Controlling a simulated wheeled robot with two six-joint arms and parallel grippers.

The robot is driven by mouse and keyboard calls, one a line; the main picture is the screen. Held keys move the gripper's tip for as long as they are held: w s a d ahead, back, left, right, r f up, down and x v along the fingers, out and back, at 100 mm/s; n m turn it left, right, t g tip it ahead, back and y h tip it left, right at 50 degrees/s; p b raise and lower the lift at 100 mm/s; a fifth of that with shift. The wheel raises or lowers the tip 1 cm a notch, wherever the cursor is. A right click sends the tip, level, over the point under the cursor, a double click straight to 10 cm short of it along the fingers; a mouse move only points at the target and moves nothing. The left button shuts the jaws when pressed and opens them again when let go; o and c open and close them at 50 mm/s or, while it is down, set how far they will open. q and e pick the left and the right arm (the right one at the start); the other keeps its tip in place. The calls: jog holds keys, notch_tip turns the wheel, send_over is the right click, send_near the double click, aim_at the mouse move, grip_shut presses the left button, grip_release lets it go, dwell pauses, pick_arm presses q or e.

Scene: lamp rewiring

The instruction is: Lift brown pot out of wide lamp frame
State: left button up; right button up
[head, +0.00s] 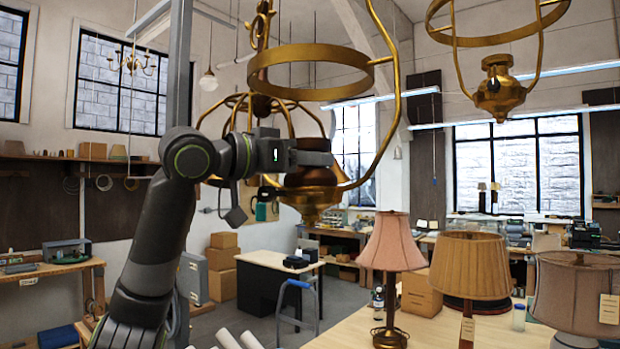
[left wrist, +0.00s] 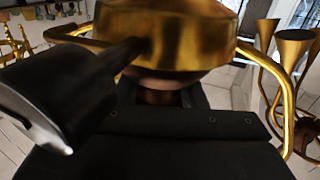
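The wide lamp frame (head: 320,52) hangs in the middle of the head view, a brass ring with curved side arms meeting at a brass cup (head: 311,200) below. The brown pot (head: 314,145) stands upright in that cup, inside the frame. My left gripper (head: 318,158) reaches in from the left at the pot's mid-height, its dark finger crossing in front of the pot. In the left wrist view, the brass cup (left wrist: 165,35) fills the top and a strip of the brown pot (left wrist: 160,80) shows between dark finger parts. Whether the fingers press on it is hidden. My right gripper is out of view.
Another brass frame (head: 500,95) with a brass pot hangs at upper right. A caged brass fixture (head: 238,118) is behind the wide frame. Shaded lamps, including a pink one (head: 392,243), stand on the workbench (head: 345,331) at lower right.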

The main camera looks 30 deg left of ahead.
pick_arm(q)
jog(key=c, duration=0.5)
jog(key=shift+c, duration=0.2)
jog(key=shift+r, duration=0.15)
